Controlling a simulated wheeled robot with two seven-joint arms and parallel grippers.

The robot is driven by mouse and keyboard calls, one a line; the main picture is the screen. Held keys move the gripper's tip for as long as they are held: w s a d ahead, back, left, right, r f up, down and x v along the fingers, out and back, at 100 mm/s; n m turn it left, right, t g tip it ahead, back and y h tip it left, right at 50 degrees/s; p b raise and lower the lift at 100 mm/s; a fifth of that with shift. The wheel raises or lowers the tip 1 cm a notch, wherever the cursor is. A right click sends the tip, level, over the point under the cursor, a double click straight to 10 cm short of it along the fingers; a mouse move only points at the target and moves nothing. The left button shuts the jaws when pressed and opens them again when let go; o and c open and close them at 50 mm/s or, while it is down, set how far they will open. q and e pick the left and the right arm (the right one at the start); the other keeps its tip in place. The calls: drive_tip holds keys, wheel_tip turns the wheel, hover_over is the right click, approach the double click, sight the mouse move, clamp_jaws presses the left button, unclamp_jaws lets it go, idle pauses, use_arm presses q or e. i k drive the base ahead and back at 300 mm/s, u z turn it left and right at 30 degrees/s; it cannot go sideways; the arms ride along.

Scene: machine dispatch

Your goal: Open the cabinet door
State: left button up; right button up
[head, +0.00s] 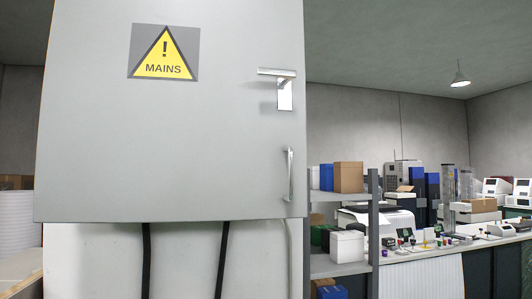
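The grey cabinet door (170,140) fills the upper left of the head view and looks shut. It carries a yellow triangular MAINS warning sign (164,54). A silver lever handle (279,73) lies level near the door's upper right edge, on a bright plate (284,95). A vertical silver pull handle (290,174) sits lower on the same right side. Neither of my grippers shows in the view.
Black cables (146,260) hang below the cabinet. A grey shelf rack (374,215) with several boxes stands just right of it. Farther right, a long bench (425,255) bears machines and small items. A lamp (460,80) hangs at upper right.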

sight(152, 111)
drive_tip(key=k, duration=1.25)
drive_tip(key=u, duration=0.65)
drive_tip(key=i, duration=1.8)
drive_tip(key=z, duration=0.8)
